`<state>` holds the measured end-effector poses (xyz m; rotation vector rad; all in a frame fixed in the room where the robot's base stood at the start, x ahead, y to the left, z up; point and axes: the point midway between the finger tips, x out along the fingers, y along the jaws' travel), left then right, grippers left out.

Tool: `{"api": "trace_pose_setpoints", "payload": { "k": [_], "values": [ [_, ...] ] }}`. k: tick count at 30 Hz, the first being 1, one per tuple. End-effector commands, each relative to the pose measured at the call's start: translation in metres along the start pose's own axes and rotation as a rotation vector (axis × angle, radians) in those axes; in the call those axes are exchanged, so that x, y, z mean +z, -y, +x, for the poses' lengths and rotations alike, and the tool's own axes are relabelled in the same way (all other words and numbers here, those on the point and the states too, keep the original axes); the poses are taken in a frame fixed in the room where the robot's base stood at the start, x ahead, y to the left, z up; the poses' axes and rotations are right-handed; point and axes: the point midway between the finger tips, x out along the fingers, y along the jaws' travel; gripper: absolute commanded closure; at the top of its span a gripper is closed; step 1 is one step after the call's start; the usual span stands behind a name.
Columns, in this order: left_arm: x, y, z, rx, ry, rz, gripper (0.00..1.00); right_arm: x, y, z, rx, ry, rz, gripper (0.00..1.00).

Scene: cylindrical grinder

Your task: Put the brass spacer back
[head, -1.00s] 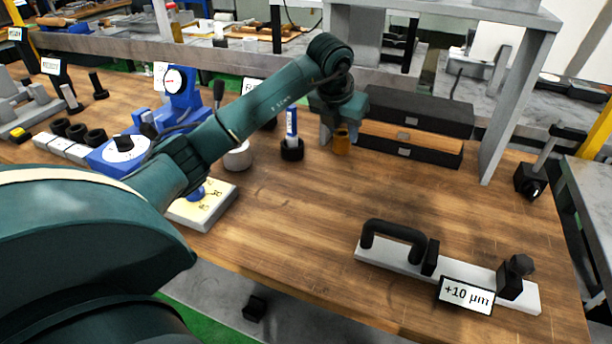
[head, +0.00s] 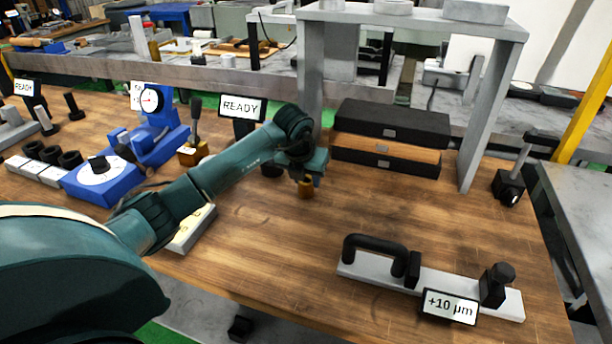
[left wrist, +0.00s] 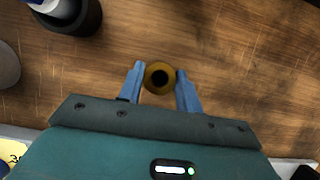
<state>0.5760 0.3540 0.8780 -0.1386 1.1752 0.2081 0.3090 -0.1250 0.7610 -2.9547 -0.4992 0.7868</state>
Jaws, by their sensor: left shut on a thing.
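The brass spacer (head: 306,188), a short brass-coloured ring, hangs under my left gripper (head: 305,179) in the head view, over the middle of the wooden bench. My right gripper is not in view.
Black and wooden drawer boxes (head: 385,140) stand behind the gripper. A black cup (left wrist: 75,18) is close by at upper left in the wrist view. A blue dial-gauge stand (head: 155,125) is left. A plate marked +10 µm (head: 385,274) lies front right. Bare wood surrounds the spacer.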

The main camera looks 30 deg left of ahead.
Motion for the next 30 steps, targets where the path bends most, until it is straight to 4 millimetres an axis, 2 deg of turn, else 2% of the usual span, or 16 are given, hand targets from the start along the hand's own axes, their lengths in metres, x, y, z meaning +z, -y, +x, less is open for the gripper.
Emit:
{"api": "trace_pose_setpoints", "payload": {
  "k": [9, 10, 17, 25, 30],
  "values": [
    [0.0, 0.0, 0.002, -0.001, 0.004, -0.001, 1.0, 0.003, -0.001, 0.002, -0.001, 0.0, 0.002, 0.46],
    [0.0, 0.0, 0.002, -0.001, 0.002, -0.001, 0.63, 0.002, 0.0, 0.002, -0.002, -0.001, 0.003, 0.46],
    [0.0, 0.0, 0.001, 0.0, 0.002, -0.001, 0.44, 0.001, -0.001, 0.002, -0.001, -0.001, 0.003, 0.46],
    [0.001, 0.0, -0.001, 0.0, 0.002, -0.001, 0.44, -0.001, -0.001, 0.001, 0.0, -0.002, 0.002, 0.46],
    [0.003, -0.001, -0.018, 0.0, 0.006, 0.0, 0.44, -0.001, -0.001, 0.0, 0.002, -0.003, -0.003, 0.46]
  ]
}}
